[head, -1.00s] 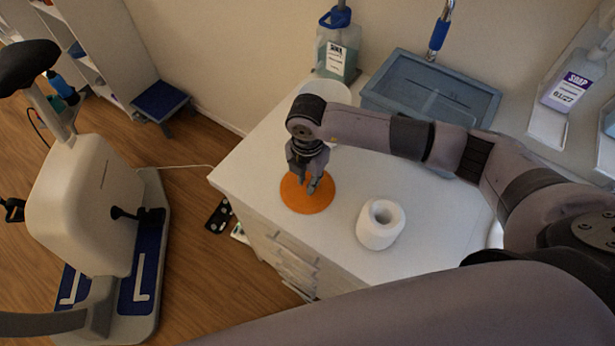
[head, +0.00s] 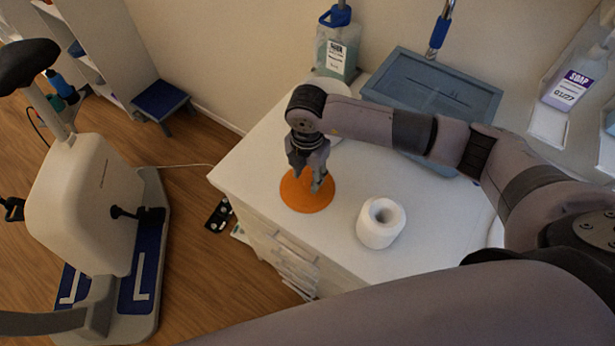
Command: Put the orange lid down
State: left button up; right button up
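The orange lid (head: 307,201) is a flat round disc lying on the white counter top (head: 262,150), near its front left edge. My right gripper (head: 308,184) points down just above the lid and covers part of its upper middle. Its two grey fingers look apart, with nothing visible between them. Whether a fingertip still touches the lid is hard to tell. My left gripper is out of view.
A white paper roll (head: 380,224) stands right of the lid. A blue-grey basin (head: 478,97) and a soap bottle (head: 338,50) are at the back. An exercise bike (head: 90,190) stands on the floor at left. The counter left of the lid is clear.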

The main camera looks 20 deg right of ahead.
aim_at(307, 182)
notch_tip(307, 182, up, 10)
jog(key=b, duration=0.2)
jog(key=shift+r, duration=0.25)
jog(key=shift+f, duration=0.1)
